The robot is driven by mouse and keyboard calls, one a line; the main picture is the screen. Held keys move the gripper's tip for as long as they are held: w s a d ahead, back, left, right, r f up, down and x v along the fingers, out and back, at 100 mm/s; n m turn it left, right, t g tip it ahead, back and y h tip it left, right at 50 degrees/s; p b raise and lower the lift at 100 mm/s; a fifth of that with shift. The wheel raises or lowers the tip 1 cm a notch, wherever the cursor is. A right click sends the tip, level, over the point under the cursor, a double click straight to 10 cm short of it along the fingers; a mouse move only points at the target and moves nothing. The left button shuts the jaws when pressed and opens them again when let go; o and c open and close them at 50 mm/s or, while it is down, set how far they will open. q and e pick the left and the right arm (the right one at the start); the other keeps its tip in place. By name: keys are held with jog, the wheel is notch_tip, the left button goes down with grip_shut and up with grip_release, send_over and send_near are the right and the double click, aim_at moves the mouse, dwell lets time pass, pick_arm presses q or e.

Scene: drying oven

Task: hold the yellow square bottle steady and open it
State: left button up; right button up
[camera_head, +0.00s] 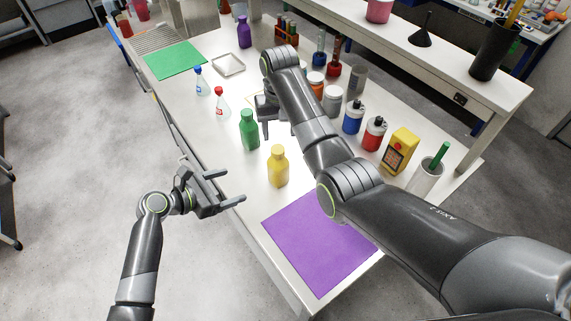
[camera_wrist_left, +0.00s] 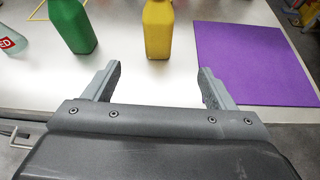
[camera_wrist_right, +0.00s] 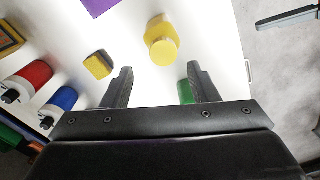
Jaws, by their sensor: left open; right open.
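The yellow square bottle (camera_head: 278,168) stands upright on the white table, with its cap on. My left gripper (camera_head: 234,185) is open at the table's left edge, its fingers pointing at the bottle with a gap between. In the left wrist view, the bottle (camera_wrist_left: 158,28) is centred beyond the open fingers. My right gripper (camera_head: 278,128) is open and empty behind the bottle, partly hidden by my right arm. In the right wrist view, the bottle (camera_wrist_right: 162,40) shows from above, beyond the fingertips and not touched.
A green bottle (camera_head: 249,130) stands close behind the yellow one. A purple mat (camera_head: 310,245) lies at the front. Blue (camera_head: 353,117) and red (camera_head: 374,134) bottles and a yellow box (camera_head: 399,152) stand at the right. A small yellow block (camera_wrist_right: 98,65) lies near my right gripper.

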aim_at(278, 167)
jog(key=shift+w+a+r, duration=0.25)
jog(key=shift+r, duration=0.35)
jog(key=shift+s, duration=0.1)
pick_arm(q)
jog(key=shift+n, duration=0.4)
jog(key=x, duration=1.2)
jog(key=r+x, duration=0.1)
jog(key=x, duration=0.5)
jog(key=shift+w+d+r, duration=0.15)
jog(key=shift+w, duration=0.15)
jog(key=shift+c, duration=0.5)
